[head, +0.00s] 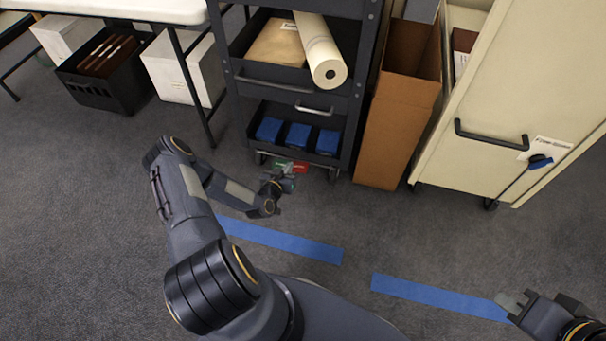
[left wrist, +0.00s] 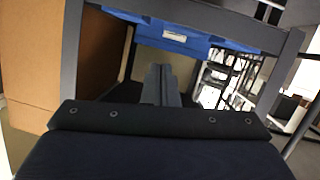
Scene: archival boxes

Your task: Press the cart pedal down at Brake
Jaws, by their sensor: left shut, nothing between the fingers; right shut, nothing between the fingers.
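The dark grey cart (head: 242,100) stands at the top centre of the head view. Low at its front, near the floor, are a red pedal-like part (head: 300,168) and a green patch (head: 282,161) just left of it; lettering is too small to read. My left gripper (head: 287,184) is shut and empty, low in front of these parts and partly covering them; I cannot tell if it touches. In the left wrist view its shut fingers (left wrist: 160,84) point under the cart, and no pedal shows clearly. My right gripper (head: 507,301) is shut and empty at the lower right.
Several blue boxes (head: 298,136) sit on the cart's lower shelf, with a paper roll (head: 325,60) above. A tall brown carton (head: 392,140) and a cream cabinet (head: 480,150) stand to the right. Blue tape strips (head: 290,241) mark the open carpet.

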